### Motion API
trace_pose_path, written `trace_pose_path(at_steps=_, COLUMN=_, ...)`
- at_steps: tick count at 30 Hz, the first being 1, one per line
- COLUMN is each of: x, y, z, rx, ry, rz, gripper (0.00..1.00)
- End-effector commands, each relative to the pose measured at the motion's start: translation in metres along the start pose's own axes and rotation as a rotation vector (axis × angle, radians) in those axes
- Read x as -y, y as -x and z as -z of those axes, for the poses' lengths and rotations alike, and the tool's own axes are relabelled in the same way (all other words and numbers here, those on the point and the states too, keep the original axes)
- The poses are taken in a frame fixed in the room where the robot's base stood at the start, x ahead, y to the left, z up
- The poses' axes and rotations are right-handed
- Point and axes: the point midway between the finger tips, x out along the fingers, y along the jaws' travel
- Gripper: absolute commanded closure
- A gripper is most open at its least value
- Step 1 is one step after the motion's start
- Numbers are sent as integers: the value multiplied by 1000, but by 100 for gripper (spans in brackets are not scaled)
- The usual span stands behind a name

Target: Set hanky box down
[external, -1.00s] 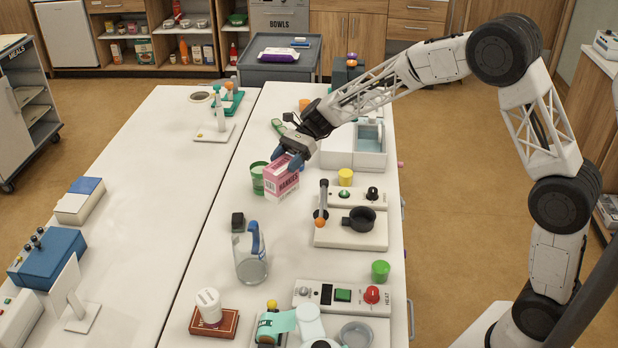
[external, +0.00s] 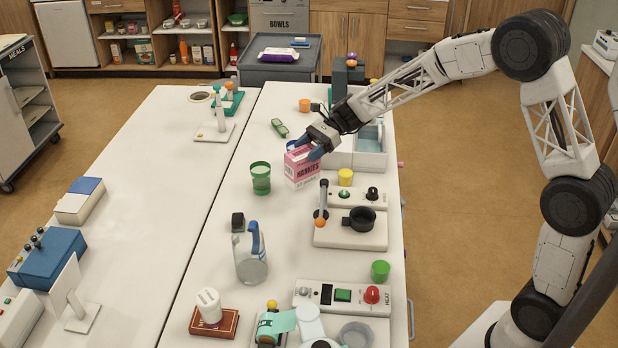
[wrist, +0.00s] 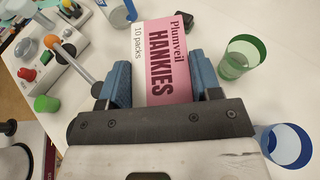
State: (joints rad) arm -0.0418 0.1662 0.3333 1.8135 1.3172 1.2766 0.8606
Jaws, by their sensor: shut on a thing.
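The pink and white hanky box (external: 301,167), marked "HANKIES", is between the blue fingers of my gripper (external: 314,147). My gripper is shut on it. In the wrist view the hanky box (wrist: 166,60) sits between both fingertips of my gripper (wrist: 162,80), its label facing the camera. The box is over the white table (external: 205,262), right of the green cup. I cannot tell whether its bottom touches the table top.
A green cup (external: 261,178) stands close left of the box. A clear jug (external: 249,254) stands nearer the front. A white bin (external: 370,152) is behind right.

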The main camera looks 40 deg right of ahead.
Motion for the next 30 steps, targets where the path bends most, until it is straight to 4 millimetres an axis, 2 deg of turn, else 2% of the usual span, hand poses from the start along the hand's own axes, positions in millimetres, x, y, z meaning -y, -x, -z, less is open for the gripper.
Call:
trace_pose_path(at_steps=3, x=-5, y=32, z=10, rx=1, ry=-32, rz=88, gripper=81)
trace_pose_path(at_steps=11, x=-20, y=95, z=34, rx=1, ry=-106, rz=278, gripper=81)
trace_pose_path(at_steps=18, x=-40, y=152, z=57, rx=-4, ry=-179, rz=452, gripper=81)
trace_pose_path(at_steps=24, x=-61, y=193, z=76, rx=-10, ry=-240, rz=585, gripper=81)
trace_pose_path(at_steps=30, x=-76, y=219, z=89, rx=-14, ry=-285, rz=675, gripper=81)
